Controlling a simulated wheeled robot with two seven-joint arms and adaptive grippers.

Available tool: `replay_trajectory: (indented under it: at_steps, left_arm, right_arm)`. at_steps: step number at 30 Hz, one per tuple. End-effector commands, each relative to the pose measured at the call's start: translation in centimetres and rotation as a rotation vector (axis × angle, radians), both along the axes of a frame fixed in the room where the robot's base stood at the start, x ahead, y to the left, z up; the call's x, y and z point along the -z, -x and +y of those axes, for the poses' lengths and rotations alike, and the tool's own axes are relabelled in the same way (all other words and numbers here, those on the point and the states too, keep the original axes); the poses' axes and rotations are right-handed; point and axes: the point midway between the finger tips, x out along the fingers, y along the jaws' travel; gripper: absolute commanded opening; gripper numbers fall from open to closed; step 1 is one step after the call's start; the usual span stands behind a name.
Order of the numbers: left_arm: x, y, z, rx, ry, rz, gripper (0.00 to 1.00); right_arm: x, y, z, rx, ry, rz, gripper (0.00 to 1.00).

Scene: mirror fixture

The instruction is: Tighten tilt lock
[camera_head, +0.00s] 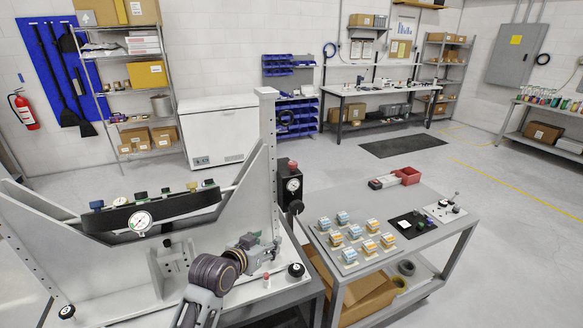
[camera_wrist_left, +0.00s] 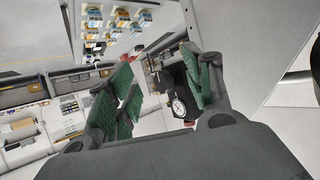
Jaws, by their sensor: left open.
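The grey mirror fixture (camera_head: 110,262) fills the lower left of the head view, with a dark curved bar (camera_head: 160,209) across it. My left gripper (camera_head: 264,250) is over the fixture's right part, with its green-padded fingers apart and nothing between them. A dark box with a round white gauge (camera_head: 293,185) is on the upright post's right side, beyond the gripper. The gauge also shows between the fingers in the left wrist view (camera_wrist_left: 179,107). A black knob (camera_head: 295,207) is below it. I cannot tell which knob is the tilt lock. My right gripper is not seen.
The upright post (camera_head: 267,150) stands close behind my left gripper. Another black knob (camera_head: 296,270) is at the fixture's right edge. Open floor lies behind.

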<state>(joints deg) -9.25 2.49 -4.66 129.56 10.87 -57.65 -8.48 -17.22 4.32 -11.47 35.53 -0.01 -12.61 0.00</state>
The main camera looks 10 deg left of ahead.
Motion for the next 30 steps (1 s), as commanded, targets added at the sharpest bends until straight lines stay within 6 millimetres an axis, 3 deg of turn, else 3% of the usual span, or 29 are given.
replay_trajectory:
  at_steps: [6, 12, 15, 19, 30]
  left_arm:
    - [-6.9, -5.0, -0.3, 0.002, 0.055, -0.222, 0.51]
    - [-12.3, -7.8, -0.3, -0.003, 0.094, -0.386, 0.51]
    - [-13.9, -8.5, -0.3, -0.007, 0.105, -0.431, 0.51]
    - [-14.7, -8.8, -0.3, -0.008, 0.113, -0.457, 0.51]
    - [-14.7, -8.8, -0.3, -0.008, 0.113, -0.457, 0.51]
  right_arm:
    - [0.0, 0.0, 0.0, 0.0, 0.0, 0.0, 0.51]
    - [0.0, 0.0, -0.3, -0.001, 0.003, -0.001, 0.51]
    - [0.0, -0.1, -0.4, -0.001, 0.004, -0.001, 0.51]
    - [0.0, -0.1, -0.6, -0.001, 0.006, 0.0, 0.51]
    - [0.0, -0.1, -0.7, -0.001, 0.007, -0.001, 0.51]
